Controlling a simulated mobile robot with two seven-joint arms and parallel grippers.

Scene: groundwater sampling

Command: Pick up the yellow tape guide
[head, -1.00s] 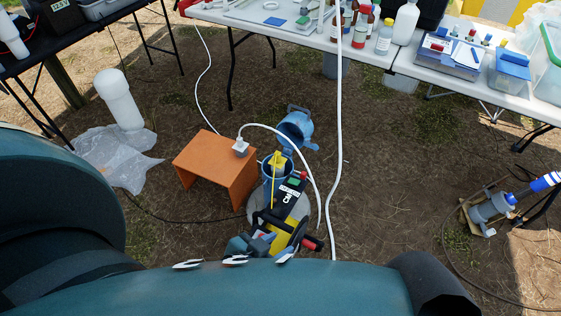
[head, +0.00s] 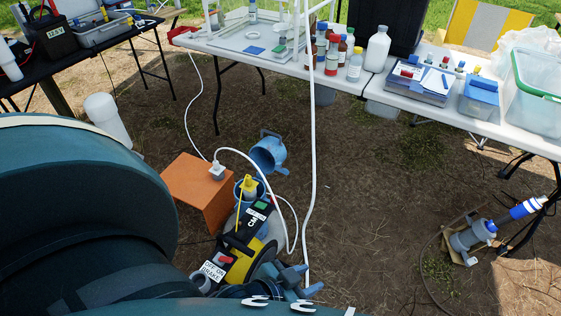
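The yellow tape guide (head: 248,184) sits at the top of the blue well casing (head: 257,199), in the lower middle of the head view. A yellow tape runs down from it to the black and yellow reel (head: 245,256) in front. My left gripper (head: 311,279) is low in the view, nearer to me than the guide and to its right, beside the reel. Its two blue-grey fingers look apart with nothing between them. It does not touch the guide. My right gripper is not in view.
An orange stand (head: 197,188) is just left of the casing, with a white plug and cable (head: 217,171) on it. A white hose (head: 311,150) hangs to the right. White tables (head: 232,47) with bottles stand behind.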

